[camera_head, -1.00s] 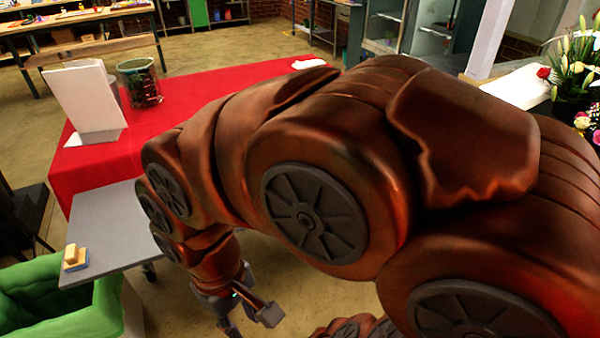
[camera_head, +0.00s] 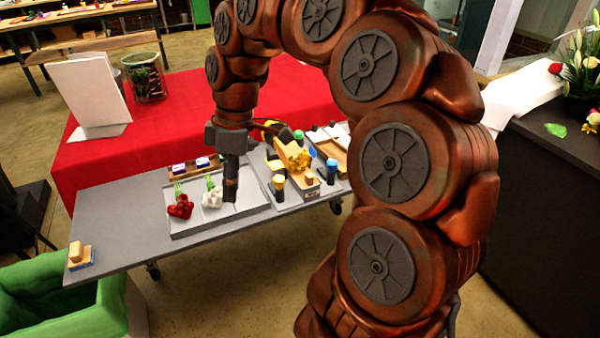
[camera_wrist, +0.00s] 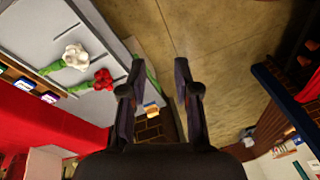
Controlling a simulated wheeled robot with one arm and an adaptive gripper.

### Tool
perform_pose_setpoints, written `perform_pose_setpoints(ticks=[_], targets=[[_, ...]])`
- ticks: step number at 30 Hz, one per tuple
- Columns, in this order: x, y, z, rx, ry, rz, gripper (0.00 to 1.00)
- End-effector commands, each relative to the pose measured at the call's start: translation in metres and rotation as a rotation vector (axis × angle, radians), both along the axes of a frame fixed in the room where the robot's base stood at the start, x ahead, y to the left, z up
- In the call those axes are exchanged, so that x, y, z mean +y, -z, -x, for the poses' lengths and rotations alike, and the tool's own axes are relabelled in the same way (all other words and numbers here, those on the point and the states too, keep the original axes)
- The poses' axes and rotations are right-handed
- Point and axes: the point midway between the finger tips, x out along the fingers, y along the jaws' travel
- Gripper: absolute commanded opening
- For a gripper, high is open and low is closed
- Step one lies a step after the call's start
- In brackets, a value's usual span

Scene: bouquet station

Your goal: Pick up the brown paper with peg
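I cannot make out for certain which thing is the brown paper with peg. A brown box-like piece (camera_head: 308,186) with a yellow item (camera_head: 292,155) on top stands on the right part of the grey table (camera_head: 125,222). My gripper (camera_head: 231,185) points down over the grey tray, beside the white flower (camera_head: 212,198) and left of the brown piece. In the wrist view my gripper (camera_wrist: 159,75) has two separated fingers with nothing between them but floor behind.
A red flower (camera_head: 181,207) lies in the tray (camera_head: 232,222). A tan block on a blue base (camera_head: 79,254) sits at the table's left end, near a green-lined bin (camera_head: 50,300). Blue-capped (camera_head: 331,170) and yellow-capped (camera_head: 279,185) bottles crowd the brown piece.

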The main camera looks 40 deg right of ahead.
Motion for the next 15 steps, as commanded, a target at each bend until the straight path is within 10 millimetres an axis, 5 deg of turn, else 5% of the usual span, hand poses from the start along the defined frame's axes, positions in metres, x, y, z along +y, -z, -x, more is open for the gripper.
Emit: perform_pose_setpoints(ticks=[7,15], targets=[[-0.095,0.009,-0.047,-0.114,-0.16,-0.081,0.31],[-0.212,0.042,-0.05,-0.219,-0.265,-0.113,0.31]])
